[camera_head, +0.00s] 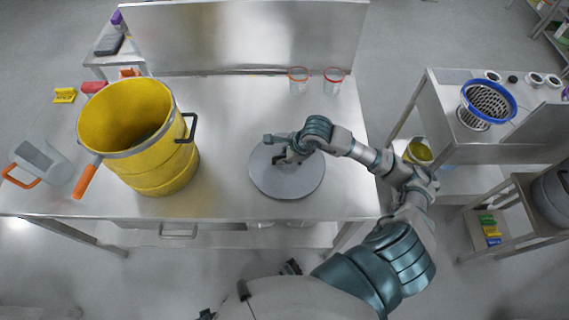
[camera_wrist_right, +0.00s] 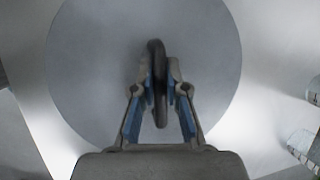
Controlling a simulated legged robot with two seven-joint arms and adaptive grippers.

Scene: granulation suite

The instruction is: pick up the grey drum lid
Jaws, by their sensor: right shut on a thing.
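The grey drum lid (camera_head: 289,183) is a round flat disc on the right part of the steel table. In the right wrist view the lid (camera_wrist_right: 90,60) fills the middle, with a dark upright handle (camera_wrist_right: 157,75) at its centre. My right gripper (camera_head: 280,157) is over the lid's middle. In the wrist view its fingers (camera_wrist_right: 159,88) are shut on the dark handle from both sides. Whether the lid touches the table or is slightly raised I cannot tell. My left gripper is not clearly in view.
A yellow drum (camera_head: 150,170), open at the top, stands on the left of the steel table (camera_head: 225,110). A clear scoop with an orange handle (camera_head: 40,163) lies at far left. Two red-rimmed beakers (camera_head: 298,82) (camera_head: 333,82) stand at the back. A shelf with a blue-rimmed sieve (camera_head: 487,105) is at right.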

